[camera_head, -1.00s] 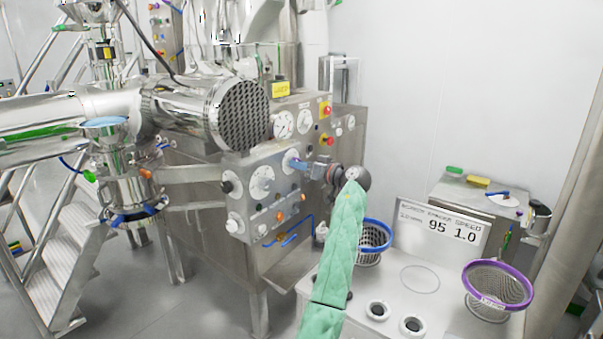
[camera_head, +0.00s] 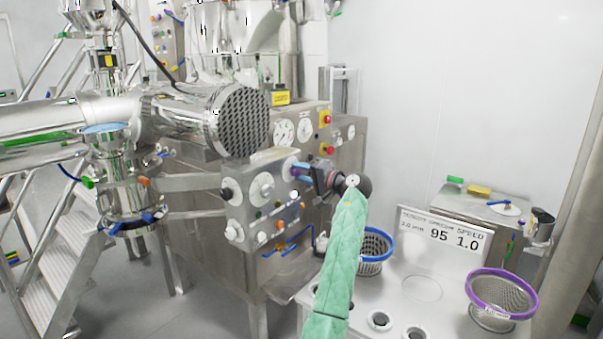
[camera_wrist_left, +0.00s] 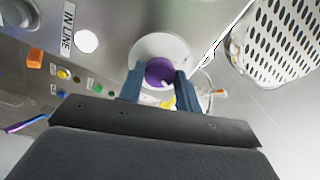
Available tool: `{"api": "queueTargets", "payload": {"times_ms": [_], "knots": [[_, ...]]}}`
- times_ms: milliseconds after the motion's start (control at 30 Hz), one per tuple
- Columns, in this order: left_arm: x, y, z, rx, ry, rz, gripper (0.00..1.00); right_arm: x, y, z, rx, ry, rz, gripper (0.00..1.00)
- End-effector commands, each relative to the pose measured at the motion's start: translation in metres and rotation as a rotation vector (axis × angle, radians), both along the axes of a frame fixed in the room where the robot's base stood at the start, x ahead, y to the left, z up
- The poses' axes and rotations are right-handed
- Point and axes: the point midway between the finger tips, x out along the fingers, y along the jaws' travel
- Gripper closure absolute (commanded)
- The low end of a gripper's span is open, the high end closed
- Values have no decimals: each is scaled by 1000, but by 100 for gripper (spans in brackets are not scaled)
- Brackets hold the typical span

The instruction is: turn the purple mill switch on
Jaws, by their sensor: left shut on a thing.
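The purple mill switch (camera_wrist_left: 159,72) is a round purple knob on a pale round base plate, on the steel control panel. In the wrist view it sits between the two blue-grey fingers of my left gripper (camera_wrist_left: 160,90), which is shut on it. In the head view the same switch (camera_head: 295,167) is small and partly covered by my left gripper (camera_head: 303,170), at the panel's upper right corner. My left arm, in a green quilted sleeve, reaches up to it from below. My right gripper is not in view.
The control panel (camera_head: 248,213) carries other knobs, dials and coloured buttons close by. A perforated steel cylinder end (camera_head: 242,118) is above left. A bench with a blue-rimmed basket (camera_head: 374,248), a purple-rimmed basket (camera_head: 503,298) and a "95 1.0" sign (camera_head: 443,238) is to the right.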

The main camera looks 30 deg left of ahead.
Motion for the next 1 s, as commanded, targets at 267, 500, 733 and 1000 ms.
{"api": "queueTargets", "payload": {"times_ms": [267, 500, 733, 1000], "knots": [[1, 0, 3, 16, 185, -2, 89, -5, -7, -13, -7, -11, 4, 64], [1, 0, 2, 24, 274, -2, 89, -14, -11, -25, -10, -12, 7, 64], [1, 0, 1, 26, 304, -2, 89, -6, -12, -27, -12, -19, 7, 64], [1, 0, 1, 27, 305, -2, 89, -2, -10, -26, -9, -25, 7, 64]]}}
